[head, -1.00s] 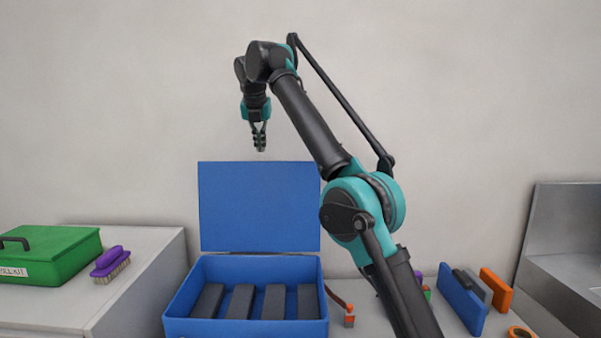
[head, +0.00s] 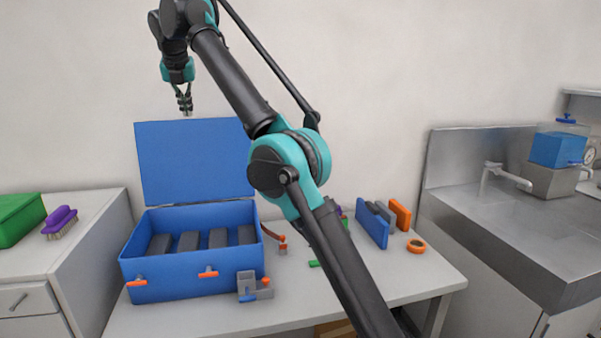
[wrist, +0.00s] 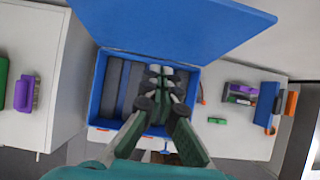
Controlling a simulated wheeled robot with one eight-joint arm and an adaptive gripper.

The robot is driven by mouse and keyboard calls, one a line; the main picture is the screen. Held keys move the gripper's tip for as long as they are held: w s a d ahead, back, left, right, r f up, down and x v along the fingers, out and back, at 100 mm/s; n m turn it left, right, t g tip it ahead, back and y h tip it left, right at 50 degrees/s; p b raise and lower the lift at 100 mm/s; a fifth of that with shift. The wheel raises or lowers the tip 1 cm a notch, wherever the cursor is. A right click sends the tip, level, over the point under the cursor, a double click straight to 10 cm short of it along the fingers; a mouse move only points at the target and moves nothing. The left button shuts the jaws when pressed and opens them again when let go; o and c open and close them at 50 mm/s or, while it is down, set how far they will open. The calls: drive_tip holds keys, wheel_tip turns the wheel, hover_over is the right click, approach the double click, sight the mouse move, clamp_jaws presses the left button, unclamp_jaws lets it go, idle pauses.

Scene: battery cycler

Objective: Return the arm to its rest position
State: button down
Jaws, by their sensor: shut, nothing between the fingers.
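My gripper (head: 186,110) hangs shut and empty, fingers pointing down, in the upper left of the head view. It is in front of the raised lid (head: 193,160) of the blue box (head: 190,288), near the lid's top edge. In the wrist view the gripper (wrist: 160,72) is seen from above over the open box. My arm (head: 290,165) rises from the lower right and bends down at the top left. Several dark grey blocks (head: 189,241) stand in a row inside the box.
An orange tape ring (head: 416,246) and upright blue and orange panels (head: 371,227) are on the table's right. A grey bracket (head: 247,285) is at the box's front. A purple brush (head: 60,219) and green case (head: 18,220) sit on the left cabinet. A metal sink counter (head: 520,220) is at right.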

drive_tip(key=w+d+f+m, duration=0.2)
drive_tip(key=d+f+m, duration=0.3)
drive_tip(key=d, duration=0.3)
drive_tip(key=w+d+f+m+h, duration=0.1)
drive_tip(key=d+f+m, duration=0.45)
drive_tip(key=d, duration=0.35)
drive_tip(key=w+d+f+m, duration=0.2)
drive_tip(key=d+f+m, duration=0.35)
drive_tip(key=d, duration=0.25)
drive_tip(key=s+d+f+m, duration=0.6)
drive_tip(key=s+d+f, duration=0.2)
drive_tip(key=f, duration=0.1)
drive_tip(key=s+d+f+m+g, duration=0.1)
drive_tip(key=s+d+f+m, duration=0.5)
drive_tip(key=s+d+f, duration=0.3)
drive_tip(key=s+d+f+m, duration=0.6)
drive_tip(key=s+d+f, duration=0.2)
drive_tip(key=f, duration=0.1)
drive_tip(key=shift+s+d, duration=0.25)
drive_tip(key=shift+s, duration=0.05)
drive_tip(key=s+d+f+m, duration=0.2)
drive_tip(key=s+f+m, duration=0.2)
drive_tip(key=s+f, duration=0.3)
drive_tip(key=s, duration=0.3)
drive_tip(key=shift+d+m+g, duration=0.3)
